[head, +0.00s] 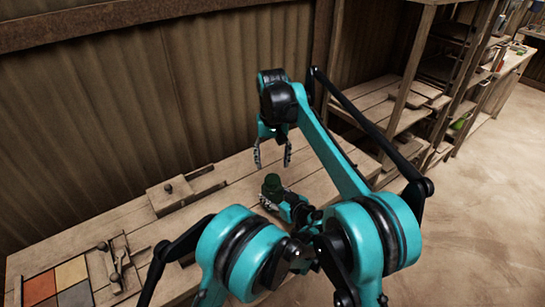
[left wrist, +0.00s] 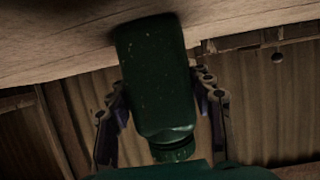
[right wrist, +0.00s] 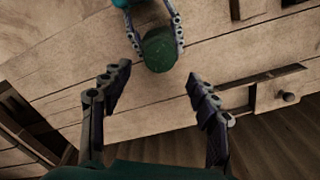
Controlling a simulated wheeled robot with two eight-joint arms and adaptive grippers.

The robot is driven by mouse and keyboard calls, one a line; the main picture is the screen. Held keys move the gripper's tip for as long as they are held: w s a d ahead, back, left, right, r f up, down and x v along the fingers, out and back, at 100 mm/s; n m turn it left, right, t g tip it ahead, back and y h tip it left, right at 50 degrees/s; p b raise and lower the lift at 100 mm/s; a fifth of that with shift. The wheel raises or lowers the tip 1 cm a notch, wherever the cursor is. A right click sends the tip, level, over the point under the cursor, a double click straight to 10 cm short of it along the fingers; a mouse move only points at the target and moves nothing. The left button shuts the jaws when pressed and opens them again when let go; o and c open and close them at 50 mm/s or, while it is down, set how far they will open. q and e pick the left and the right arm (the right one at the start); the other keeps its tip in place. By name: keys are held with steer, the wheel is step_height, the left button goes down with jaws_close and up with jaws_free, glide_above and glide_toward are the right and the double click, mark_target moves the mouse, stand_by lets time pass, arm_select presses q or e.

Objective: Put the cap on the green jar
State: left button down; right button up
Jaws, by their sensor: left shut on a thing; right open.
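The green jar (head: 272,186) stands upright at the wooden table, and my left gripper (left wrist: 162,95) is shut on its sides. In the left wrist view the jar body (left wrist: 155,75) fills the space between the fingers. A ribbed, narrower green part (left wrist: 174,150) at its upper end looks like the cap; how tightly it sits cannot be told. From above, the right wrist view shows a round, dark green top (right wrist: 158,50). My right gripper (head: 272,155) is open and empty, above and apart from the jar.
A wooden block with a knob (head: 170,188) lies behind the jar to the left. A wooden lever device (head: 116,262) and coloured tiles (head: 70,272) are at the near left. Shelves (head: 430,90) stand at the right. The table (head: 225,172) beside the jar is clear.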

mark_target(273, 178)
steer(key=n, duration=0.3)
steer(key=r+n, duration=0.1)
steer(key=n, duration=0.2)
steer(key=shift+r, duration=0.1)
steer(key=shift+f, duration=4)
steer(key=c, duration=1.2)
